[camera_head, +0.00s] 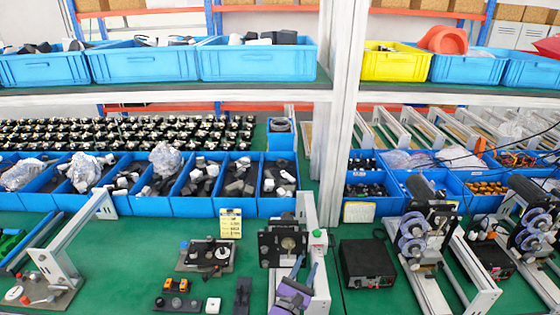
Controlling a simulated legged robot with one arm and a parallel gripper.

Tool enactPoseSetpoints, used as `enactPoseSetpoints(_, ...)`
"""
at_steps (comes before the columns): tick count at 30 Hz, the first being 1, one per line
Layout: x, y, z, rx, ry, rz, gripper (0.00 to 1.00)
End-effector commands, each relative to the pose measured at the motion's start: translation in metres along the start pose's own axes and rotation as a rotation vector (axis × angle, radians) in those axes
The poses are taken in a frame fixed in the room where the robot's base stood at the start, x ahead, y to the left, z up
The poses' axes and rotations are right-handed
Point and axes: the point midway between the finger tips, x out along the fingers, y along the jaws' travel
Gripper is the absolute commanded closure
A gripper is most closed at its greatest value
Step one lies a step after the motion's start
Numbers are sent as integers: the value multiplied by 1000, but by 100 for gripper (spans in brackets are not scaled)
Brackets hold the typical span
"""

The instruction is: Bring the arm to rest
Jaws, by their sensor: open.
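My arm and my gripper do not show in the camera_head view. The green workbench (130,243) fills the lower part of the view. A fixture with a black block and a round knob (287,243) stands upright near the middle of the bench. Below it is a purple and grey part (291,294), cut off by the bottom edge; I cannot tell what it is.
Blue bins (190,206) of parts line the back of the bench. Above, a shelf (160,97) holds blue bins and a yellow bin (395,64). A white post (336,130) rises mid-view. Reel machines (415,232) and a black box (366,263) stand right.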

Motion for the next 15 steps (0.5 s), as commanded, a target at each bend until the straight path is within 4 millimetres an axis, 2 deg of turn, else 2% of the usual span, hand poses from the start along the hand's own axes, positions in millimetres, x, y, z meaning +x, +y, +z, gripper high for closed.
enactPoseSetpoints(1,14,-17,18,18,-48,-72,60)
enactPoseSetpoints(3,29,-44,44,37,-106,-180,60)
enactPoseSetpoints(7,44,-96,90,85,-203,-384,60)
enactPoseSetpoints(11,43,-149,129,140,-281,-588,60)
enactPoseSetpoints(15,26,-203,161,209,-346,-808,60)
